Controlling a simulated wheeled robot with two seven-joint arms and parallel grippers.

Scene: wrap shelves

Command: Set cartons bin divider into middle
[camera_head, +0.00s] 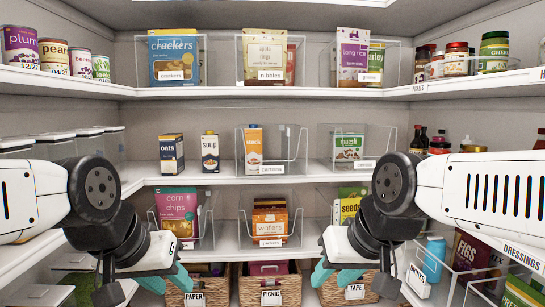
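The cartons bin (256,170) is a clear bin in the middle of the middle shelf. One orange-and-white carton (253,147) stands upright at its left side. A clear divider panel (291,143) with a cut-out shows toward the right part of the bin; its exact seating is hard to see. My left gripper (165,282) with teal fingers is low at the bottom left, below and apart from the bin. My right gripper (338,274) is low at the bottom centre-right, also apart from it. No held object shows, and the finger gaps are unclear.
An oats box (172,153) and a soup carton (210,152) stand on the shelf left of the bin. Another clear bin (375,163) with a green-and-white box is at right. Bins of snacks fill the shelves above and below, with baskets (270,287) underneath.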

